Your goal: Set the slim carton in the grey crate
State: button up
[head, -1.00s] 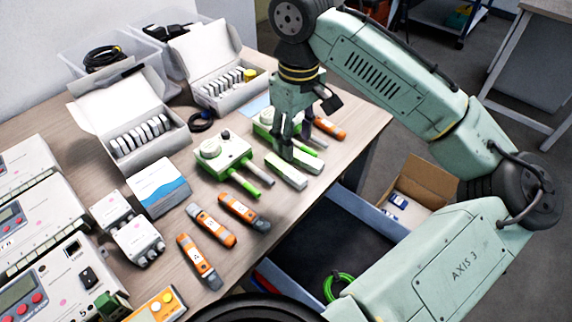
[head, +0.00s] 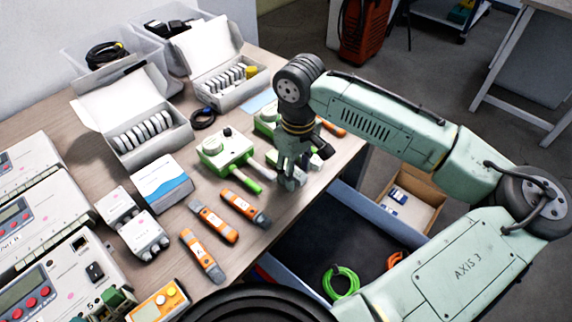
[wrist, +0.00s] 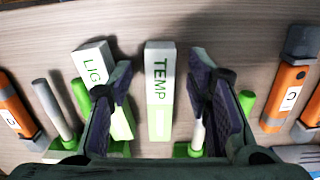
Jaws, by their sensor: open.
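A slim white-and-green carton marked TEMP (wrist: 160,92) lies on the table in the wrist view, between the fingers of my gripper (wrist: 161,80). The fingers are open, with a gap on each side of it. A similar carton (wrist: 95,68), its label partly hidden, lies to its left, partly behind a finger. In the head view my gripper (head: 290,183) is low over the table's front edge and hides much of the cartons. The grey crate (head: 375,208) stands below that edge, with a dark floor and a green cable (head: 341,282) inside.
A green-and-white device with probes (head: 224,150) and several orange testers (head: 244,208) lie left of my gripper. Open white boxes (head: 150,130) stand behind. A cardboard box (head: 425,215) is right of the crate. Much of the crate's floor is bare.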

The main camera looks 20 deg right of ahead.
grip_shut()
dwell(0.5)
jog(key=shift+r, duration=0.1)
